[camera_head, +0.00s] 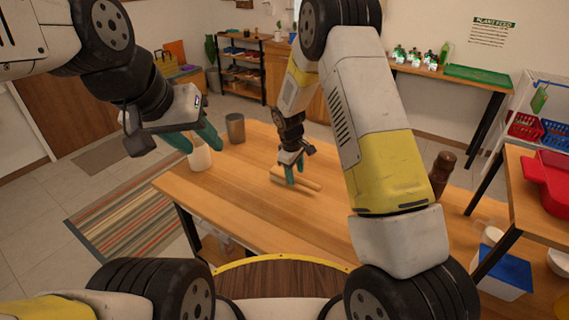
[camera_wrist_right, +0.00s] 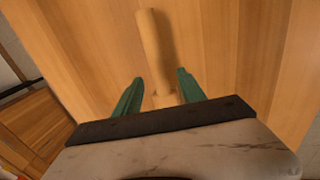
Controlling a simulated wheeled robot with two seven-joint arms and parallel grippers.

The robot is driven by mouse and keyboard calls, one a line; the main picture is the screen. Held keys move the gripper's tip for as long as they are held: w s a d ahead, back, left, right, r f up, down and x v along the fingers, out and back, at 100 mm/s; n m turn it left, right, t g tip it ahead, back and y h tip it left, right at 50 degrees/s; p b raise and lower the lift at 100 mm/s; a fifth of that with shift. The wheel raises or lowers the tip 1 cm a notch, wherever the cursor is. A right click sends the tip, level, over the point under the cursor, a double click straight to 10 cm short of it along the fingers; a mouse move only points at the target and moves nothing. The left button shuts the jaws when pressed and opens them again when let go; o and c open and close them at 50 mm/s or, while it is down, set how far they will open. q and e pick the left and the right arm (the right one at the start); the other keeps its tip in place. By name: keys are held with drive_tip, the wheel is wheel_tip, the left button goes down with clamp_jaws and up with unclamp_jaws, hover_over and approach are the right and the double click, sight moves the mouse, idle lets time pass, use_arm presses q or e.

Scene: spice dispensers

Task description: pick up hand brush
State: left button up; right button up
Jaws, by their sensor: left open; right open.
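A light wooden hand brush lies on the table; its handle shows in the right wrist view (camera_wrist_right: 154,45) and in the head view (camera_head: 310,184). My right gripper (camera_wrist_right: 157,95) is open, its two green fingers on either side of the near part of the brush, which my wrist housing partly hides. In the head view my right gripper (camera_head: 294,172) points down at the brush; I cannot tell whether the fingers touch it. My left gripper (camera_head: 194,139) is open and empty, in front of a pale cup at the table's left.
The pale cup (camera_head: 200,157) and a grey-brown canister (camera_head: 235,128) stand on the wooden table (camera_head: 240,195) at its left. A dark brown mill (camera_head: 441,172) stands at the right. The middle front of the table is clear.

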drive_tip(key=shift+w+d+f, duration=0.15)
drive_tip(key=shift+f, duration=0.8)
clamp_jaws()
drive_tip(key=shift+r, duration=0.15)
drive_tip(key=shift+r, duration=0.55)
wheel_tip(320, 180, up, 2)
drive_tip(key=shift+r, duration=0.25)
drive_tip(key=s, duration=0.5)
drive_tip(key=s+a, duration=0.1)
drive_tip(key=s, duration=0.4)
drive_tip(key=s+r, duration=0.1)
drive_tip(key=s, duration=0.5)
drive_tip(key=shift+a, duration=0.2)
